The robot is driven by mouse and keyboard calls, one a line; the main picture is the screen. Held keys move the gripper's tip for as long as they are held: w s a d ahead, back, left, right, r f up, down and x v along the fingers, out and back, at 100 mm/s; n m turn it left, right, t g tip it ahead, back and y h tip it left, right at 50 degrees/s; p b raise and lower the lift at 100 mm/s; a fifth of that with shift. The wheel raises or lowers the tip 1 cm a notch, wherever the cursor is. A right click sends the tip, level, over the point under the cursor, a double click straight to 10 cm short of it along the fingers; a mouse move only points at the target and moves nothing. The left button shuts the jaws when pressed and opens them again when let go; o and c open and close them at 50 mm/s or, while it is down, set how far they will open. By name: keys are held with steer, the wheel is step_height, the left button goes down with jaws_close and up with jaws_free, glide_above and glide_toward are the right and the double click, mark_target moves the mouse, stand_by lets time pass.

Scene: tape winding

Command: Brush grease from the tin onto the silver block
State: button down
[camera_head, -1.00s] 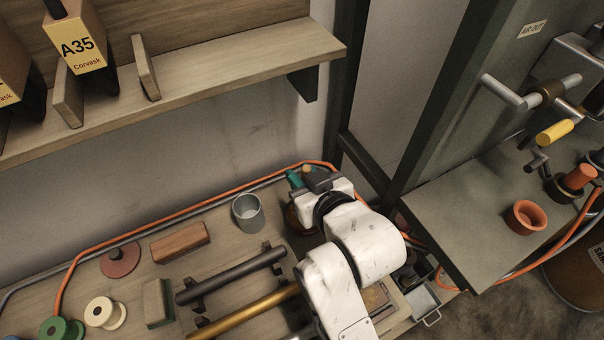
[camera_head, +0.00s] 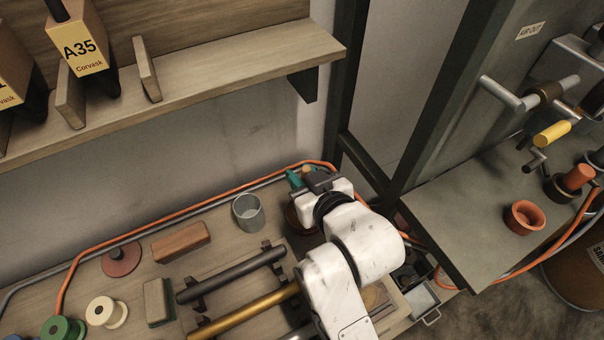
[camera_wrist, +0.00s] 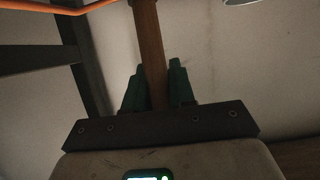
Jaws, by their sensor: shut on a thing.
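My gripper (camera_wrist: 154,90) has green fingers and is shut on a brown wooden handle (camera_wrist: 150,45), which runs up between them in the wrist view. I take it for the brush; its bristles are hidden. In the head view my gripper (camera_head: 297,180) is at the back of the bench, right of a grey metal cup (camera_head: 248,213). A dark brown round container (camera_head: 294,219) stands below my gripper, mostly hidden by my arm. I cannot tell whether it or the grey cup is the tin. I cannot make out the silver block for certain.
A dark bar (camera_head: 232,275) and a brass bar (camera_head: 245,312) lie across supports left of my arm. A wooden block (camera_head: 181,242), spools (camera_head: 106,312) and an orange hose (camera_head: 180,217) are further left. A grey table (camera_head: 465,225) with an orange cup (camera_head: 524,217) stands right.

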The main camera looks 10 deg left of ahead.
steer(key=shift+f, duration=0.15)
step_height(320, 180, up, 7)
steer(key=p, duration=0.7)
stand_by(0.9)
